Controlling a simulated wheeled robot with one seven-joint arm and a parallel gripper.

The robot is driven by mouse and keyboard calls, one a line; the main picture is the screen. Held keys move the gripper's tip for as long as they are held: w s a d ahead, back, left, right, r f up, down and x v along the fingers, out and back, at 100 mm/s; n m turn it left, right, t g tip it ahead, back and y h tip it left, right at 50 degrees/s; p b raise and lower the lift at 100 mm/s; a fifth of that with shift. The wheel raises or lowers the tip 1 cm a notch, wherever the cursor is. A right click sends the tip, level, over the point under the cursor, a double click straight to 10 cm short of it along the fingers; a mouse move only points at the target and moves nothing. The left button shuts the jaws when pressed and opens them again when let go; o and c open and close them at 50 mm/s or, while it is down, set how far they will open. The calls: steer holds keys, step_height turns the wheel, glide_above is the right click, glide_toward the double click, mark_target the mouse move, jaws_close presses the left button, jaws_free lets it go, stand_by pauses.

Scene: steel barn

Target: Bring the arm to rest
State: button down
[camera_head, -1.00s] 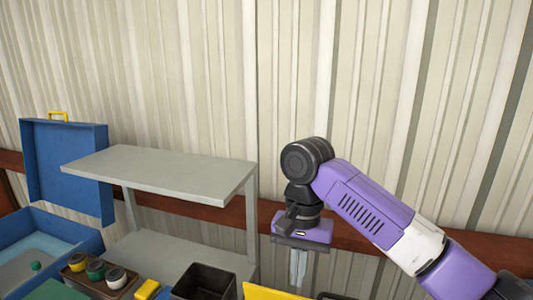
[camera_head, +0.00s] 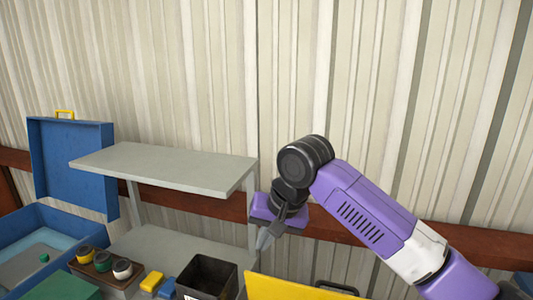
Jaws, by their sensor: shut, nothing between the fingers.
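My gripper (camera_head: 264,239) hangs at the end of my purple and black arm (camera_head: 362,208), right of the grey two-level shelf (camera_head: 165,176). Its fingers are together and hold nothing. They point down and a little to the left, above the gap between a black open box and a yellow panel. The gripper's body is tilted, and it appears clear of the things below it.
An open blue case (camera_head: 72,165) stands at the left. A tray (camera_head: 118,283) holds several lidded jars. Yellow blocks (camera_head: 152,281), a black open box (camera_head: 207,277) and a yellow panel (camera_head: 290,288) are along the front. A corrugated wall (camera_head: 200,70) rises behind.

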steer(key=a+r+n+t+y, duration=0.25)
steer(key=a+t+y, duration=0.4)
steer(key=a, duration=0.35)
steer(key=s+d+f+m+t+h+b, duration=0.1)
steer(key=s+d+f+m+t+h, duration=0.3)
steer(key=s+d, duration=0.6)
steer(key=s+d+f+m+t+h, duration=0.2)
steer(key=s+d+f+t+h, duration=0.3)
steer(key=s+d, duration=0.6)
steer(key=s+d+f+n+g, duration=0.1)
steer(key=s+d+f, duration=0.1)
steer(key=s, duration=0.7)
steer(key=s+d+f+n+g, duration=0.1)
steer(key=s+d+f, duration=0.2)
steer(key=s, duration=0.6)
steer(key=s+d+f+n+g, duration=0.1)
steer(key=s+d+f+g, duration=0.1)
steer(key=s, duration=0.8)
steer(key=d+f+h+b, duration=0.1)
steer(key=d, duration=0.1)
steer(key=shift+d+f+n, duration=0.2)
steer(key=shift+d+n, duration=0.1)
steer(key=shift+n, duration=0.05)
